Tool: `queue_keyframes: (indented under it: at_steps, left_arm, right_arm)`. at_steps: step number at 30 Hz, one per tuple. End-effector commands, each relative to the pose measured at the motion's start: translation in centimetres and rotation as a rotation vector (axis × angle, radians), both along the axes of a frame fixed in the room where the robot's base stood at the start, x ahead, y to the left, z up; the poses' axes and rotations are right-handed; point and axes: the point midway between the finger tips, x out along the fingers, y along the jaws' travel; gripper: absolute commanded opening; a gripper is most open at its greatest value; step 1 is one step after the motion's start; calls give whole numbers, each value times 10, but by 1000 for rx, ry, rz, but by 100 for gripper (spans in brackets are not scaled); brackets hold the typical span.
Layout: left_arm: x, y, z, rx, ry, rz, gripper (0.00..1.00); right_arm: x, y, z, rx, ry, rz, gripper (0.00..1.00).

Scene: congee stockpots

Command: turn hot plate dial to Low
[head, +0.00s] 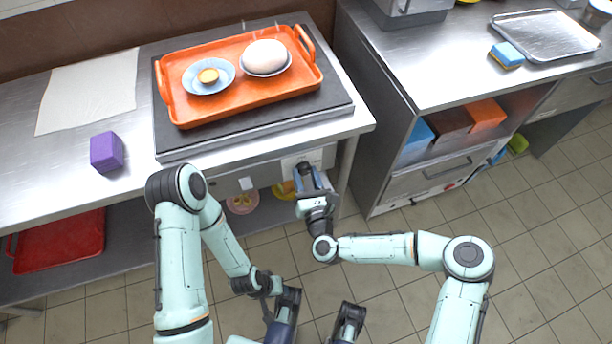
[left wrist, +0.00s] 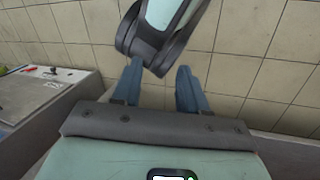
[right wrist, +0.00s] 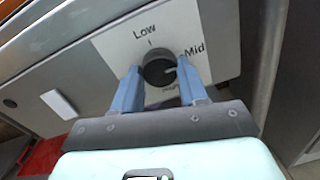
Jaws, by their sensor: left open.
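The hot plate (head: 335,108) is a dark slab on the steel counter, under an orange tray. Its black dial (right wrist: 158,71) is on a white label in the right wrist view, with Low at the top, Mid at the upper right and a third, partly hidden word below. The dial's pale mark points right, close to Mid. My right gripper (right wrist: 158,68) has its blue fingers on either side of the dial, seemingly with small gaps; in the head view it covers the dial. My left gripper (left wrist: 157,78) is open and empty, away from the counter.
The orange tray (head: 180,112) carries a blue dish and a bowl with a large white item. A purple block (head: 107,152) and a white cloth (head: 88,92) lie to its left. A red tray (head: 62,245) is on the lower shelf. A cabinet (head: 385,150) stands at right.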

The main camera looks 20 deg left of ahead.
Motion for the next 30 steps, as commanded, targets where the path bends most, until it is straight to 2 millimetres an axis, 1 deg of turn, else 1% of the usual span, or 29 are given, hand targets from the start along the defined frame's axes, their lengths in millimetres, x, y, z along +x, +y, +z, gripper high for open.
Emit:
queue_keyframes:
  at_steps: [8,14,20,30]
  left_arm:
    - [1,0,-1,1,-2,1,43]
    - [5,3,-5,7,-14,6,43]
    - [13,6,-12,17,-36,15,43]
    - [27,13,-22,36,-73,30,43]
  right_arm:
    - [0,0,0,-14,-9,-1,12]
    - [0,-1,-1,-79,-53,-1,12]
    - [0,-1,-2,-202,-137,-1,12]
    - [1,-1,-2,-470,-317,-1,12]
